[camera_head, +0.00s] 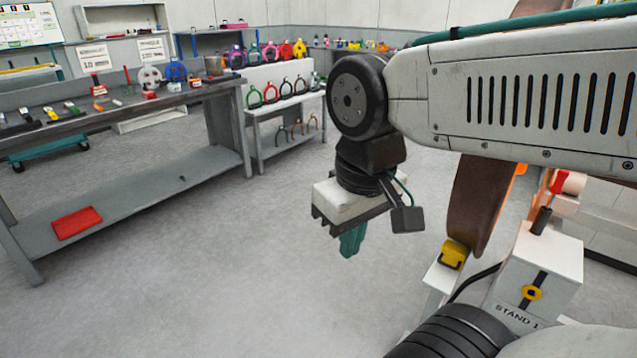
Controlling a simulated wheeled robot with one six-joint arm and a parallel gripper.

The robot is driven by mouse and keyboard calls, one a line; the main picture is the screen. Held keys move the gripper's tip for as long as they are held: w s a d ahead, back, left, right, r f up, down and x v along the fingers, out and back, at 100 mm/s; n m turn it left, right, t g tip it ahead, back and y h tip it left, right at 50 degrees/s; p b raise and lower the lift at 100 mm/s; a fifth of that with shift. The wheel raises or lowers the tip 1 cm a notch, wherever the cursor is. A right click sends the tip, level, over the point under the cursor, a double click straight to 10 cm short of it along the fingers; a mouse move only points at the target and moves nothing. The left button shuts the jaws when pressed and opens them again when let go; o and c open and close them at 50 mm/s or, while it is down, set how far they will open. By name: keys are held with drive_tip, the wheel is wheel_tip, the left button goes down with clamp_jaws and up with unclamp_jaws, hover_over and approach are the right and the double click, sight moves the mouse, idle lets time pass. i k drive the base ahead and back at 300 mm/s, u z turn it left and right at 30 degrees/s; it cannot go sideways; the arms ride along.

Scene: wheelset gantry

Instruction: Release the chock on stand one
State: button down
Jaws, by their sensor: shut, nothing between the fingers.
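A white box labelled STAND 1 (540,268) stands at the lower right, with a yellow round part on its front. A lever with a red grip (558,182) rises from its top, leaning slightly right. A yellow block with a dark handle (453,254), which looks like the chock, sits on a pale support against the foot of a brown wheel (487,200). My gripper (352,242) points down over open floor, left of the yellow block and apart from it. Its teal fingers are together and empty. My arm hides the upper part of the wheel.
A long grey workbench (120,108) with tools runs along the left, a red mat (77,222) on its lower shelf. A smaller pale bench (285,103) with coloured shackles stands behind. The floor (240,260) between bench and stand is clear. A black cable (470,282) runs beside the stand.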

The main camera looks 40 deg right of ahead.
sight(453, 256)
drive_tip(key=i, duration=3.2)
drive_tip(key=z, duration=4.85)
